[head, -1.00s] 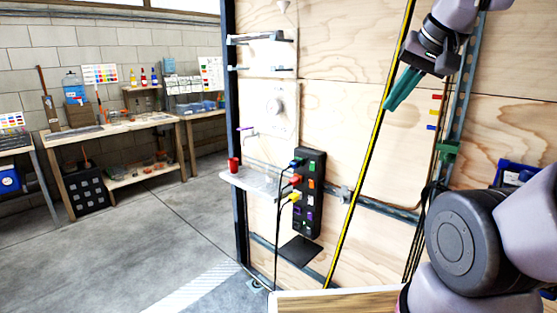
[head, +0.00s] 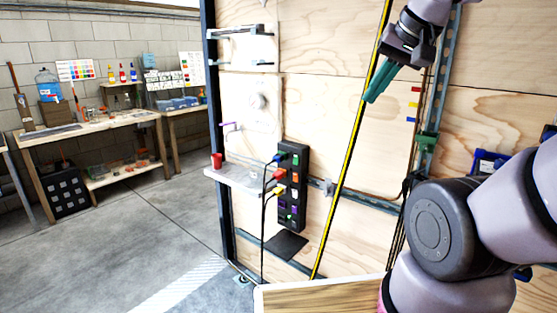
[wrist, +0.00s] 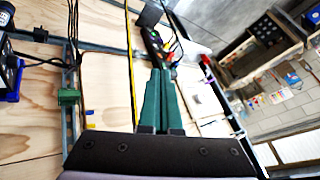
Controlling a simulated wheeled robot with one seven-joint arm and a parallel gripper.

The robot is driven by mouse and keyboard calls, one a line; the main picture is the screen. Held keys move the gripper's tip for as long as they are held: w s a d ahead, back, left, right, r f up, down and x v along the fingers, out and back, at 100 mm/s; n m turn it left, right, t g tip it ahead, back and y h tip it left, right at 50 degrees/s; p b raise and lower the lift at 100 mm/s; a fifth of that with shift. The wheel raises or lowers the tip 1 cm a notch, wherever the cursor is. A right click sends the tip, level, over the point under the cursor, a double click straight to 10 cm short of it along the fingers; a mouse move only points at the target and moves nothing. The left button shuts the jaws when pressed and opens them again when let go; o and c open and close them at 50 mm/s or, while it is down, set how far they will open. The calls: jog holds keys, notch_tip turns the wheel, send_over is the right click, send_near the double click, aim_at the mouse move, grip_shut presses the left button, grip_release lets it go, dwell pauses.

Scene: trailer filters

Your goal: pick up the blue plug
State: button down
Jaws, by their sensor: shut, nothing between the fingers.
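The blue plug (head: 278,158) sits at the top left of a black power strip (head: 293,215) on the plywood wall, with a black cable hanging from it. A red plug (head: 278,175) and a yellow plug (head: 278,191) sit below it on the same strip. My gripper (head: 370,97) has green fingers and is shut and empty. It is up and to the right of the strip, well apart from it. In the wrist view the closed fingers (wrist: 163,75) point toward the strip (wrist: 153,42), which is small and partly hidden behind them; the blue plug is too small to tell there.
A small shelf (head: 236,180) with a red cup (head: 216,160) is left of the strip. A yellow-black striped strip (head: 350,150) runs down the wall between gripper and power strip. A wooden surface (head: 320,294) is below. Workbenches (head: 90,128) stand far left.

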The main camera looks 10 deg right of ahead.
jog(key=c, duration=0.9)
grip_release()
jog(key=shift+w, duration=0.1)
jog(key=o, duration=0.6)
jog(key=w, duration=0.1)
jog(key=w+n, duration=0.1)
jog(key=w+g, duration=0.1)
jog(key=shift+d+r+n, duration=0.25)
jog(key=shift+n, duration=0.05)
jog(key=w+a+f+n+g+h, duration=0.1)
jog(key=w+f+n+h, duration=0.3)
jog(key=w, duration=0.6)
jog(key=w+a+f+n+g+h, duration=0.1)
jog(key=w+f+n, duration=0.1)
jog(key=w+n, duration=0.5)
jog(key=w+a+f+n+g+h, duration=0.1)
jog(key=w+f+n+h, duration=0.2)
jog(key=w, duration=0.9)
jog(key=n+t+h, duration=0.4)
jog(key=n+t, duration=0.2)
jog(key=n, duration=1)
send_near(275, 157)
jog(key=x, duration=1)
jog(key=shift+d+f, duration=0.1)
jog(key=shift+d, duration=0.15)
